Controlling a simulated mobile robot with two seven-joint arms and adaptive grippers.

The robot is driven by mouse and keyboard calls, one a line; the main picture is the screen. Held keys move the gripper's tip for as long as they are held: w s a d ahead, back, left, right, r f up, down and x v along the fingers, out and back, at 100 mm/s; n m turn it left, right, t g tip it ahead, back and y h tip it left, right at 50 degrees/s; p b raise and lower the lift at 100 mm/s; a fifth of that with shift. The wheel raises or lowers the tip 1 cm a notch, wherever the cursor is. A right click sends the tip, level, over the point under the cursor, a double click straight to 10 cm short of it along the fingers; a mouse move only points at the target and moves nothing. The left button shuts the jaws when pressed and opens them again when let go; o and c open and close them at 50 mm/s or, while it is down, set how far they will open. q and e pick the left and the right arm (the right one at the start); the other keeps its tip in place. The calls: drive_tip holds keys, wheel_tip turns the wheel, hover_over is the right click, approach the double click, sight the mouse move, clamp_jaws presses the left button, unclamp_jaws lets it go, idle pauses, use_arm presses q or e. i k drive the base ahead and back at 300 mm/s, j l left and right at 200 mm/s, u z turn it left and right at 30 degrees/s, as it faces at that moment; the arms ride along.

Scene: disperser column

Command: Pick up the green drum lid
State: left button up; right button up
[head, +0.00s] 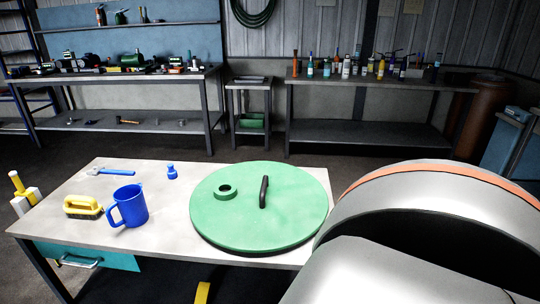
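The green drum lid (231,221) lies flat on the right part of the grey worktable (164,249). It is a large round disc with a black handle (264,192) standing up from it and a small green ring (225,192) left of the handle. Its front right edge comes close to the big silver rounded body with an orange band at the lower right, and I cannot tell whether they touch. Neither of my grippers shows in the head view, and nothing is seen holding the lid.
A blue jug (131,206), a yellow brush (83,207), a small blue bottle (172,172) and a blue-and-white tool (110,171) stand left of the lid. A teal drawer (88,257) hangs under the table. Benches with tools and bottles line the back wall.

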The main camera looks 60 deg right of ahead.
sight(256, 206)
drive_tip(key=l+z, duration=0.1)
drive_tip(key=z, duration=0.3)
drive_tip(key=l+z, duration=0.15)
drive_tip(key=z, duration=0.25)
drive_tip(key=i+z, duration=0.1)
drive_tip(key=z, duration=0.25)
drive_tip(key=i+l+z, duration=0.1)
drive_tip(key=z, duration=0.3)
drive_tip(key=l+z, duration=0.1)
drive_tip(key=l, duration=0.5)
drive_tip(key=i+l+z, duration=0.15)
drive_tip(key=l, duration=0.45)
